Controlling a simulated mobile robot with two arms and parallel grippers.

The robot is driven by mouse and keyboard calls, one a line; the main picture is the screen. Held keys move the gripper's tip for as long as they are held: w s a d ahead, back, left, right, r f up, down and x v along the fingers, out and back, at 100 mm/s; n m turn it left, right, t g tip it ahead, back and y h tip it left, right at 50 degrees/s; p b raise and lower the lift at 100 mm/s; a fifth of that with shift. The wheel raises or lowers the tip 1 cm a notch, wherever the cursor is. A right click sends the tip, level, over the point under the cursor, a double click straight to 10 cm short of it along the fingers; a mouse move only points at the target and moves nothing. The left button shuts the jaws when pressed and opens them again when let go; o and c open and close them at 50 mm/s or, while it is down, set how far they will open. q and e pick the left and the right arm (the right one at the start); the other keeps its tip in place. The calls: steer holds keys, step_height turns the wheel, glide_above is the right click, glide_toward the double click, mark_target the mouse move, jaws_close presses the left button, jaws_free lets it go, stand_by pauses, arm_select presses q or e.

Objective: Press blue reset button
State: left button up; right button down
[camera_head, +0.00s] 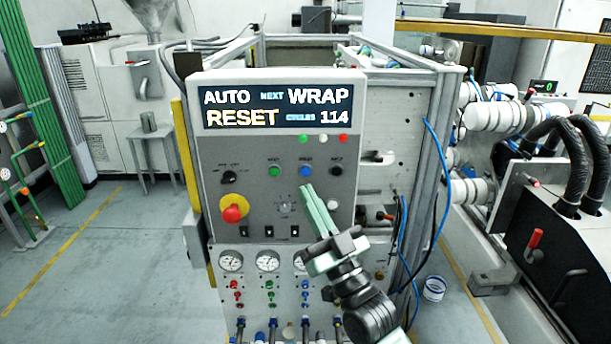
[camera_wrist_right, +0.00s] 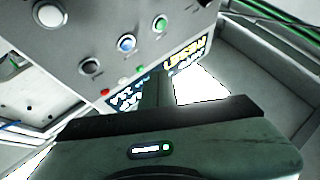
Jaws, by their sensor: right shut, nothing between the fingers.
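The blue reset button (camera_head: 305,171) sits in the middle of a row on the grey control panel (camera_head: 255,160), between a green button (camera_head: 274,170) and a black one (camera_head: 336,170). In the right wrist view the blue button (camera_wrist_right: 127,43) is in plain sight. My right gripper (camera_head: 307,190) is shut and empty, its pale green fingers pointing up at the panel, tips just below the blue button in the head view. In the wrist view the fingers (camera_wrist_right: 158,88) show apart from the button. I see no contact. My left gripper is not in view.
A display (camera_head: 275,106) above the buttons reads AUTO, NEXT WRAP, RESET, CYCLES 114. A red emergency knob on a yellow base (camera_head: 233,211) and a black selector (camera_head: 229,177) are at the left. Several gauges (camera_head: 267,261) sit below. A blue hose (camera_head: 443,170) hangs at the right.

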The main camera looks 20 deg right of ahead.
mark_target(306, 171)
steer(key=shift+w+d+b, duration=0.2)
steer(key=shift+w+d, duration=0.05)
steer(key=shift+w, duration=0.55)
steer(key=shift+w+d+b, duration=0.2)
steer(key=shift+w+b, duration=0.05)
steer(key=shift+w, duration=0.55)
steer(key=shift+w+d+b, duration=0.2)
steer(key=shift+w+d, duration=0.05)
steer(key=shift+w, duration=0.55)
steer(key=shift+w, duration=0.1)
steer(key=shift+w+d, duration=0.1)
steer(key=shift+w, duration=0.25)
steer(key=shift+w+d, duration=0.15)
steer(key=shift+w, duration=0.15)
stand_by(0.8)
steer(key=shift+s, duration=0.1)
steer(key=shift+s+a, duration=0.25)
steer(key=shift+s, duration=0.4)
steer(key=shift+s, duration=0.1)
